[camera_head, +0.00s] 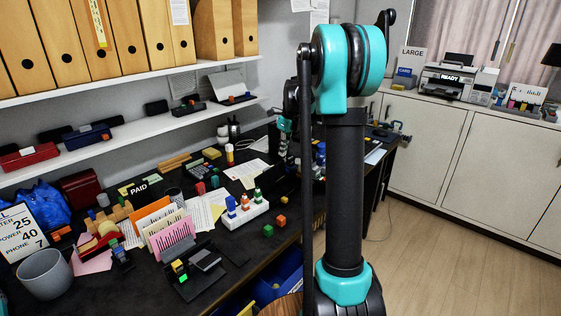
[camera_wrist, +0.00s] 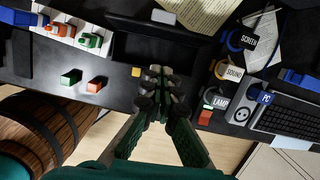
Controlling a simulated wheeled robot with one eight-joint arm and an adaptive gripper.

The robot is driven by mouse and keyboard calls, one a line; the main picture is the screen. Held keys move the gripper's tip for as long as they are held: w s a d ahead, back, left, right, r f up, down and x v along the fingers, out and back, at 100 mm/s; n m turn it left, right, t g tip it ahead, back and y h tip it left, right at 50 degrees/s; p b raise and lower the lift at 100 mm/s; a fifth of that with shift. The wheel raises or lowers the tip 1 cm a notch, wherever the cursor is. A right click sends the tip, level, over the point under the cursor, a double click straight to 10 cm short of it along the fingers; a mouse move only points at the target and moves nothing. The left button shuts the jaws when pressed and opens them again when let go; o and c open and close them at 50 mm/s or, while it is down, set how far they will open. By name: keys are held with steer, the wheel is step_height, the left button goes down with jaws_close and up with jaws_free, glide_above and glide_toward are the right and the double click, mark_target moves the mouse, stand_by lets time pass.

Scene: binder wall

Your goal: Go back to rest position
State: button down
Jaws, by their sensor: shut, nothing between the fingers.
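My gripper (camera_wrist: 165,80) shows in the wrist view with its two fingers drawn together at the tips. Nothing is between them. The fingertips point at the front part of the dark desk (camera_wrist: 112,72), near a small yellow block (camera_wrist: 136,72). I cannot tell whether they touch the desk. In the head view my arm stands upright in the middle and hides part of the desk behind it. My gripper cannot be made out clearly there.
A white peg holder (camera_head: 245,212) and loose green (camera_head: 268,231) and orange (camera_head: 281,221) blocks lie on the desk. A wooden barrel (camera_wrist: 40,130) stands below the desk edge. Shelves hold binders (camera_head: 97,40). Floor (camera_head: 440,260) at right is clear before white cabinets (camera_head: 490,150).

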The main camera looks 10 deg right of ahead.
steer(key=s+a+f+n, duration=0.1)
steer(key=s+f+n, duration=0.3)
steer(key=s+n, duration=0.5)
steer(key=s+a+f+n+t+h, duration=0.1)
steer(key=s+f+n, duration=0.3)
steer(key=s+n, duration=0.5)
steer(key=s+a+f+n+t, duration=0.1)
steer(key=s+f+n, duration=0.3)
steer(key=s+n, duration=0.5)
steer(key=s, duration=0.9)
steer(key=shift+s+f+n+h, duration=0.3)
steer(key=shift+f+n, duration=0.05)
steer(key=shift+n, duration=0.05)
